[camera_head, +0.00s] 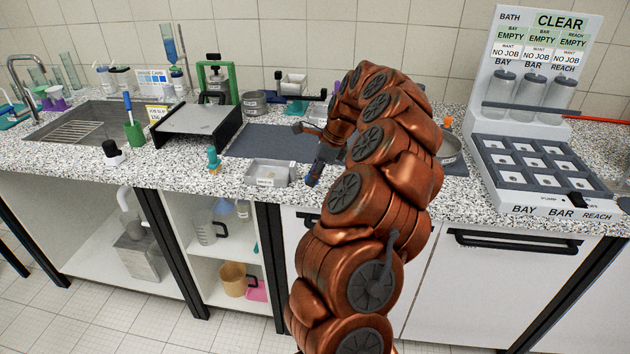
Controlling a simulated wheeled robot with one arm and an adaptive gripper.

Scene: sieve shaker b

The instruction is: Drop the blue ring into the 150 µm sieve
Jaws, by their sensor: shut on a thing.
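My gripper (316,173) is at the front part of the counter, pointing down, just right of a small labelled metal tray (267,184). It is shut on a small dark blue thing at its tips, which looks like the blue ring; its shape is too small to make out. A round metal sieve (453,151) shows partly behind my arm on the right. Another round metal sieve or stack (254,103) stands at the back, left of centre. I cannot read which one is marked 150 µm. My arm hides much of the counter behind it.
A dark mat (265,143) lies behind the tray. A grey-topped stand (198,122), a teal-topped stopper (213,159) and a green-framed device (215,78) are to the left. A white station with bottles (528,95) and a dark slotted rack (535,165) stand right.

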